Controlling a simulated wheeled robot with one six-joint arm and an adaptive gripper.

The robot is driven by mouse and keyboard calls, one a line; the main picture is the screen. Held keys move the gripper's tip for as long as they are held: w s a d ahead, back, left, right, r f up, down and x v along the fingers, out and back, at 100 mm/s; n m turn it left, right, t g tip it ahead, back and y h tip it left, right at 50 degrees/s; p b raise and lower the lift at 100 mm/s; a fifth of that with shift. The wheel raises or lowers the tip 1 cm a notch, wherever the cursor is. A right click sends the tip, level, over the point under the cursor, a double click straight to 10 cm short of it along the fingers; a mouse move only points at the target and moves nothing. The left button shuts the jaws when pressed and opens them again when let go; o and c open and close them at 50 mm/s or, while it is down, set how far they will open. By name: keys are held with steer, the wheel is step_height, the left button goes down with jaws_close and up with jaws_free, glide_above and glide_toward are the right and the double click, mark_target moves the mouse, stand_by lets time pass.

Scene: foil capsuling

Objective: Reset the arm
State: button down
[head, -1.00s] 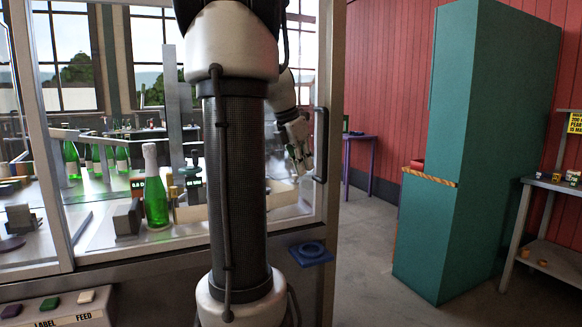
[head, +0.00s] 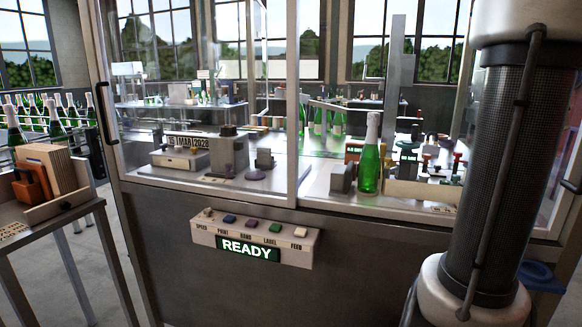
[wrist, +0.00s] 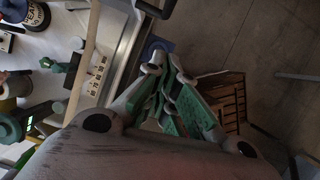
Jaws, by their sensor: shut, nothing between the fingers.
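My gripper (wrist: 166,66) shows in the wrist view, with green pads on its fingers. The fingertips are together with nothing between them, and the gripper is over the edge of the machine bench. In the head view a thick upright part of my arm stands at the right, and my gripper is not visible there.
A green bottle (head: 370,160) with a white top stands on the machine's deck. A control panel (head: 255,240) reads READY. In the wrist view a wooden crate (wrist: 228,98) stands on open floor (wrist: 250,40).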

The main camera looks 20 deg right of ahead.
steer(key=w+a+f+m+t+y, duration=0.1)
steer(key=w+a+f+m+t, duration=0.15)
steer(key=a+f+m, duration=0.85)
steer(key=w+a+f+t+y, duration=0.1)
steer(key=a+f+t, duration=0.1)
steer(key=a, duration=0.9)
steer(key=a+f+m+t+y, duration=0.1)
steer(key=a+f+y, duration=0.1)
steer(key=a, duration=1)
steer(key=shift+w+f+t, duration=0.35)
steer(key=shift+w+f, duration=0.05)
steer(key=shift+f, duration=0.05)
